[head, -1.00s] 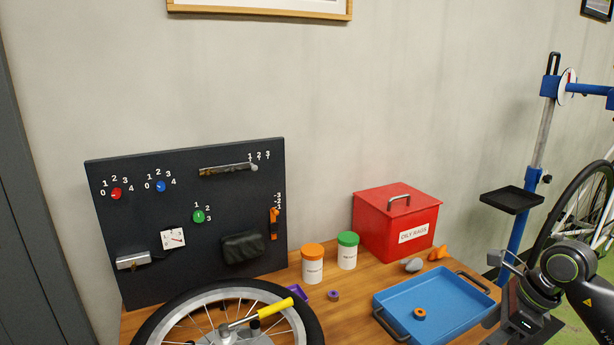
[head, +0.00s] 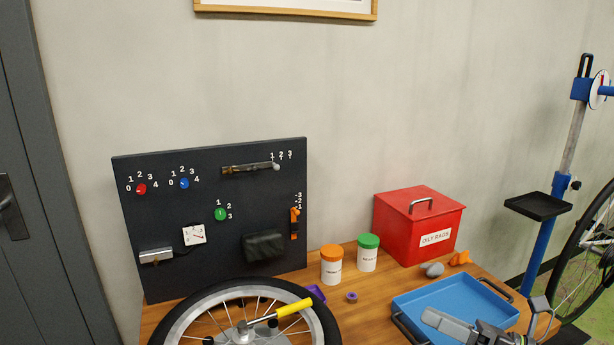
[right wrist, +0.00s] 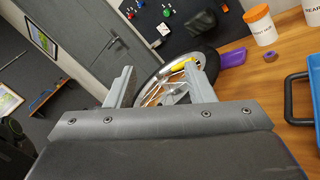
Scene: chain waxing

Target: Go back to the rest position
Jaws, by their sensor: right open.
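My right gripper (head: 488,314) is low at the right of the head view, in front of the blue tray (head: 452,290). In the right wrist view its two grey fingers stand apart with nothing between them (right wrist: 160,82). The wheel (head: 160,336) with its black tyre shows beyond the fingers there and lies on the wooden bench. My left gripper is in neither view.
A dark board with knobs (head: 225,180) stands behind the wheel. An orange-lidded jar (head: 332,270), a green-lidded jar (head: 368,258) and a red oily-rags box (head: 410,235) stand at the back. A purple ring (head: 352,297) lies on the bench. A bike stand (head: 545,240) is at right.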

